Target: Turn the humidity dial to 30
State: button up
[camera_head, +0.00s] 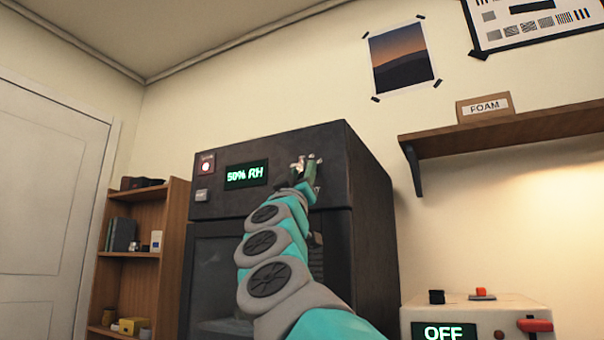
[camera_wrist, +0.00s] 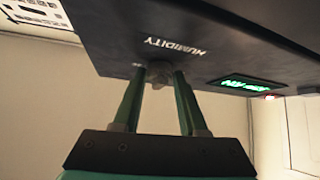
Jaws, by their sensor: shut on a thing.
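A dark cabinet (camera_head: 345,180) stands in the middle of the head view. Its green display (camera_head: 246,174) reads 50% RH. My gripper (camera_head: 303,168) is at the upper right of the cabinet's front panel, and my arm hides part of the cabinet's front. In the wrist view, the humidity dial (camera_wrist: 160,70) sits on the panel beside the word HUMIDITY, which appears upside down. The two green fingers of my gripper (camera_wrist: 158,80) are shut on the dial, one on each side. The display (camera_wrist: 246,84) also shows in the wrist view, too slanted to read surely.
A red-lit button (camera_head: 206,166) and a small white button (camera_head: 201,195) are at the panel's left. A wooden bookcase (camera_head: 172,250) stands left of the cabinet. A wall shelf (camera_head: 500,132) holds a FOAM box (camera_head: 485,107). A device with an OFF display (camera_head: 444,332) is at lower right.

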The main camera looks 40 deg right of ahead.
grip_shut()
jog(key=shift+w+m+g+h, duration=0.1)
jog(key=shift+m+g+h, duration=0.2)
jog(key=shift+m, duration=0.2)
jog(key=m+g+h+p, duration=0.1)
jog(key=m+g, duration=0.2)
jog(key=m+g+h+p, duration=0.1)
jog(key=m+g+p, duration=0.1)
jog(key=m+g, duration=0.1)
jog(key=w+m+g+h+p, duration=0.1)
jog(key=m+g+h, duration=0.1)
jog(key=m+g, duration=0.1)
jog(key=shift+a+r+m+p, duration=0.2)
jog(key=shift+a+m+p, duration=0.15)
jog(key=shift+m, duration=0.25)
jog(key=m+g+p, duration=0.1)
jog(key=m+g, duration=0.4)
jog(key=shift+w+f+m+g, duration=0.1)
jog(key=shift+m+g, duration=0.2)
jog(key=shift+m+g+y, duration=0.6)
jog(key=shift+m+g, duration=0.9)
jog(key=shift+m, duration=0.5)
jog(key=shift+w+r+m+g+y, duration=0.1)
jog(key=shift+m+g+y, duration=0.35)
jog(key=shift+m+g, duration=0.4)
jog(key=shift+w+r+m+g+y, duration=0.1)
jog(key=shift+m+g+y, duration=0.4)
jog(key=shift+m, duration=0.65)
